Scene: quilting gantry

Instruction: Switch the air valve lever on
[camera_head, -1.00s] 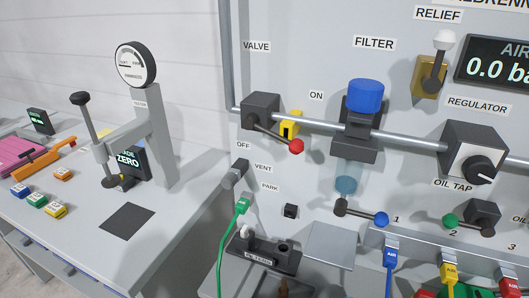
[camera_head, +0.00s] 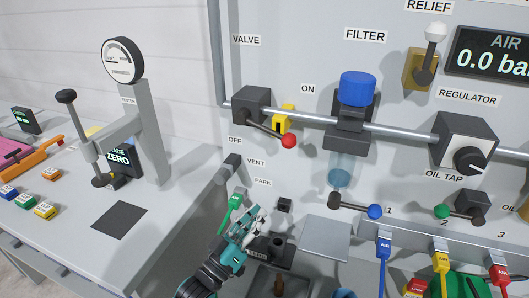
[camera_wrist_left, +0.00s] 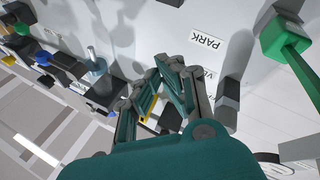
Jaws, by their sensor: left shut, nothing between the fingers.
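The air valve (camera_head: 252,105) is a dark block on the grey pipe under the VALVE label. Its lever (camera_head: 265,127) slants down to the right and ends in a red knob (camera_head: 289,141), between the ON and OFF labels. A yellow-and-black piece (camera_head: 284,119) sits beside it. My left gripper (camera_head: 258,213) is shut and empty, below the valve near the PARK label and apart from the lever. Its shut fingers also show in the left wrist view (camera_wrist_left: 168,70); I cannot make out the red knob there. My right gripper is not in view.
A green connector (camera_head: 235,201) hangs left of my left gripper, under the VENT fitting (camera_head: 232,165). The filter (camera_head: 356,105) stands right of the valve. The air display (camera_head: 497,55) reads 0.0. The panel between knob and gripper is mostly clear.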

